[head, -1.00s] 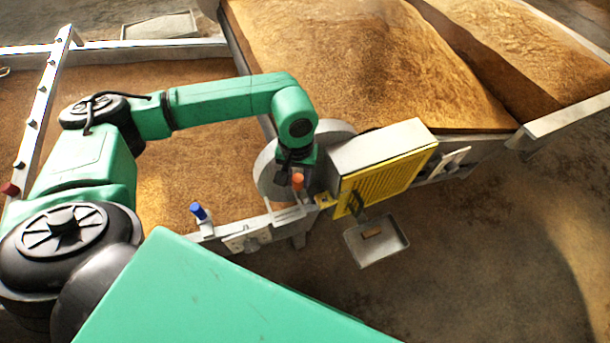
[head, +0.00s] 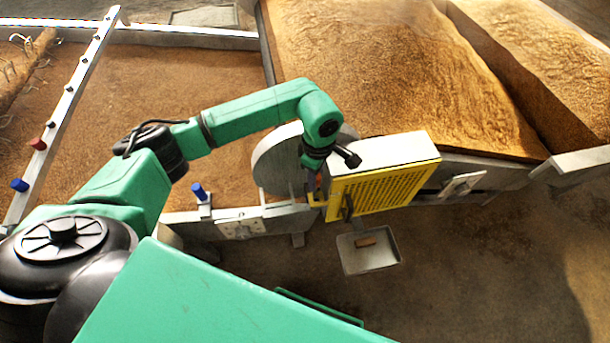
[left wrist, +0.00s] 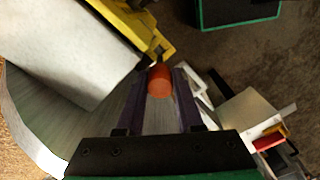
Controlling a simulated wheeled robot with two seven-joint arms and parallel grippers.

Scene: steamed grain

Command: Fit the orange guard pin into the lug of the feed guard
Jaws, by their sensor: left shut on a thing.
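The orange guard pin (left wrist: 160,82) is held between the two dark fingers of my left gripper (left wrist: 160,88), seen end-on in the left wrist view. The feed guard (head: 385,187) is a yellow mesh face with a pale grey cover beside the wheel. Its yellow lug (head: 318,201) sticks out at the guard's left end. It also shows in the left wrist view (left wrist: 160,50), just beyond the pin. In the head view my left gripper (head: 312,188) is right by the lug, and the pin is mostly hidden there. I cannot tell whether pin and lug touch. My right gripper is out of view.
A large grey wheel (head: 278,162) stands close left of the guard. A blue-topped peg (head: 198,191) stands on the frame rail to the left. A small grey tray (head: 368,262) hangs below the guard. Grain beds lie behind; the floor at lower right is clear.

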